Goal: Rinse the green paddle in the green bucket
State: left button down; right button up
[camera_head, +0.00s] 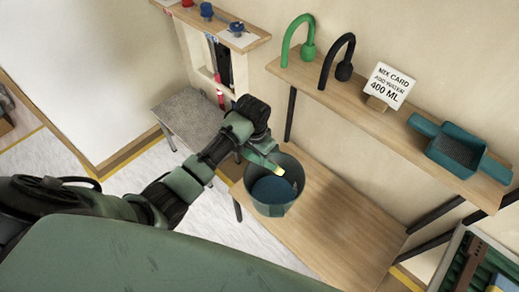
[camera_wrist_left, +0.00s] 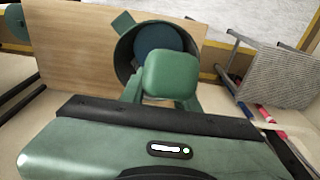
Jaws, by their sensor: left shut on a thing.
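The green bucket (camera_head: 288,205) stands on the low wooden bench, with blue liquid (camera_head: 272,190) in it. In the left wrist view the bucket (camera_wrist_left: 125,62) is just beyond my fingers. My left gripper (camera_head: 250,146) is at the bucket's back-left rim, shut on a green piece that I take for the green paddle (camera_wrist_left: 172,74). In the wrist view its rounded green end fills the space between the fingers and overlaps the bucket opening. How far the paddle reaches into the liquid is hidden. My right gripper is not in view.
The bench (camera_head: 340,228) is bare right of the bucket. A shelf (camera_head: 345,105) above holds green and black hooked items, a mix card (camera_head: 391,83) and a teal tray (camera_head: 455,150). A grey-topped stool (camera_head: 190,118) stands left of the bench.

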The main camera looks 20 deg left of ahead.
pick_arm(q)
notch_tip(320, 180, down, 19)
jog(key=b, duration=1)
jog(key=shift+b, duration=0.3)
jog(key=shift+f, duration=0.3)
jog(key=shift+f, duration=1.25)
dwell(0.3)
jog(key=shift+d+r, duration=0.1)
jog(key=shift+d, duration=1.45)
dwell(2.7)
